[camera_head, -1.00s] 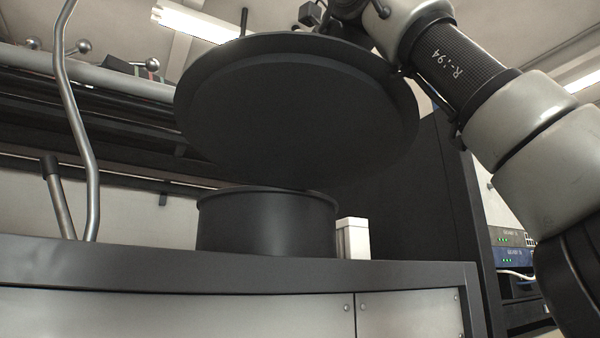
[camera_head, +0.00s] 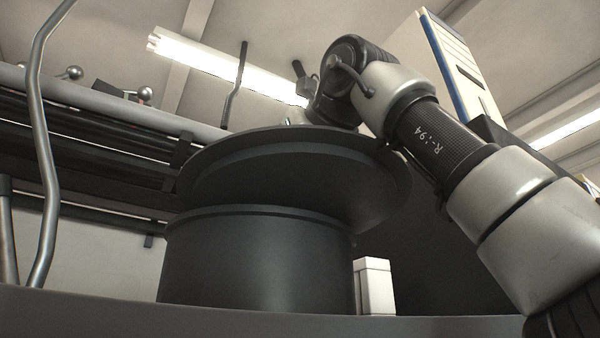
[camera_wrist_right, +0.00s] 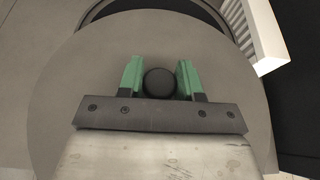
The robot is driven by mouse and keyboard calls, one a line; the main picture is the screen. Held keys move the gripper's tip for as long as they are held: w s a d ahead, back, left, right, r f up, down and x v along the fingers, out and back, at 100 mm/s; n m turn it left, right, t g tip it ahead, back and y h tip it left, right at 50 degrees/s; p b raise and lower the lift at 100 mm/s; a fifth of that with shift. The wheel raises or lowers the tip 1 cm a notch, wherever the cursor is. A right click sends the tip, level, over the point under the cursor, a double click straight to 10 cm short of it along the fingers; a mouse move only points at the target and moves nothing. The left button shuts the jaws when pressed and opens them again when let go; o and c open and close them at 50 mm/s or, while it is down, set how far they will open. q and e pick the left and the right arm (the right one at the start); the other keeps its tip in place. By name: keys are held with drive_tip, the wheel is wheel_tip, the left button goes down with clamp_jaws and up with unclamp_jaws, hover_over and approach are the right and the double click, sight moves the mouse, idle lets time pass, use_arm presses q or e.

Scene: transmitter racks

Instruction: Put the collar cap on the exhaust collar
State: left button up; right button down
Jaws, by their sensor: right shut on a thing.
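The collar cap (camera_head: 290,174) is a wide dark disc with a stepped underside. It hangs tilted just above the exhaust collar (camera_head: 255,262), a black open cylinder on the cabinet top, and is offset to the right of it. I cannot tell if the two touch at the left. My right gripper (camera_wrist_right: 160,82) has green fingers shut on the cap's round black knob. The cap's top (camera_wrist_right: 75,120) fills much of the right wrist view, with part of the dark collar opening (camera_wrist_right: 190,8) beyond its edge. My left gripper is not in view.
A small white block (camera_head: 375,287) stands close to the collar's right side on the cabinet top (camera_head: 120,312). A bent metal rod (camera_head: 45,160) rises at the left. Pipes and dark rails (camera_head: 100,165) run behind, and a tall dark rack is at the right.

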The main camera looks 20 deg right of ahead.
drive_tip(key=shift+w, duration=0.8)
drive_tip(key=shift+w+a+r+p, duration=0.1)
drive_tip(key=shift+w+p, duration=0.35)
drive_tip(key=shift+w, duration=0.35)
drive_tip(key=shift+w+a+p, duration=0.2)
drive_tip(key=shift+w+p, duration=0.2)
drive_tip(key=shift+w, duration=0.3)
drive_tip(key=shift+w+a+p, duration=0.2)
drive_tip(key=shift+w+p, duration=0.15)
drive_tip(key=shift+w, duration=0.35)
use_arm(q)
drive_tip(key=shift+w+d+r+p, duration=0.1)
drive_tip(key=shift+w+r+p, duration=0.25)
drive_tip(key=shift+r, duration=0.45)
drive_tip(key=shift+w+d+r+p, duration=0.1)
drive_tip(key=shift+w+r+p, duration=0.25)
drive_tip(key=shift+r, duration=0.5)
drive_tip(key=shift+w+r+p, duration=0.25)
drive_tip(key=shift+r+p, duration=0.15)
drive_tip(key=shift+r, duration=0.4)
use_arm(e)
drive_tip(key=shift+w+a, duration=0.2)
drive_tip(key=shift+w, duration=0.9)
drive_tip(key=shift+w+a, duration=0.2)
drive_tip(key=shift+w, duration=0.9)
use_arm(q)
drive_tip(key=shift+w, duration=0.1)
use_arm(e)
drive_tip(key=shift+w, duration=0.1)
